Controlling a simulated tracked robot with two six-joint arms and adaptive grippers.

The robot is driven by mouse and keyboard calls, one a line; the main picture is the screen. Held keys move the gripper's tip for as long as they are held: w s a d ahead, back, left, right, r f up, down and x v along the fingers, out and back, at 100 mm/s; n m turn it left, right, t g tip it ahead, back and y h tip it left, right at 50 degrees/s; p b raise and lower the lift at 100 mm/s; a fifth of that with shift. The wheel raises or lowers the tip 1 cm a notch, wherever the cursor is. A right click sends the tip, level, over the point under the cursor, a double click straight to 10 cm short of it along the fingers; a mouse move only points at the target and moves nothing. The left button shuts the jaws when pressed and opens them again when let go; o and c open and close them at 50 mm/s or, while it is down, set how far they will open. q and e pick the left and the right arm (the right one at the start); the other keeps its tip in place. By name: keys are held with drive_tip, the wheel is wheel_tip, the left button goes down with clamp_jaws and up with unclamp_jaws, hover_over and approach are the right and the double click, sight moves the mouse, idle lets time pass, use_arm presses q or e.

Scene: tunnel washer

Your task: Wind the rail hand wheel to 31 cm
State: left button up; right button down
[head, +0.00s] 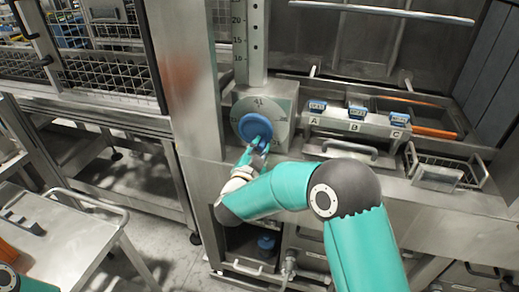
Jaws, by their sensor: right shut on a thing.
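The blue rail hand wheel (252,124) sits in front of a round grey dial plate (277,107) on the steel front. A small number on the dial's top is too small to read surely. My right gripper (258,147) is at the wheel's lower edge and shut on it; the fingers hide part of the grip. Above the wheel stands a vertical scale post (250,45) with marks such as 20, 15 and 10. The rail's pointer cannot be made out. My left gripper is out of view.
A steel trolley (65,235) stands lower left. A steel upright (190,80) is close left of the wheel.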

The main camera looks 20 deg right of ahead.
drive_tip(key=c, duration=1)
unclamp_jaws()
drive_tip(key=shift+d, duration=0.1)
drive_tip(key=shift+s, duration=0.15)
drive_tip(key=v, duration=1.1)
drive_tip(key=shift+s+a, duration=0.25)
drive_tip(key=shift+a, duration=0.1)
drive_tip(key=shift+f, duration=0.1)
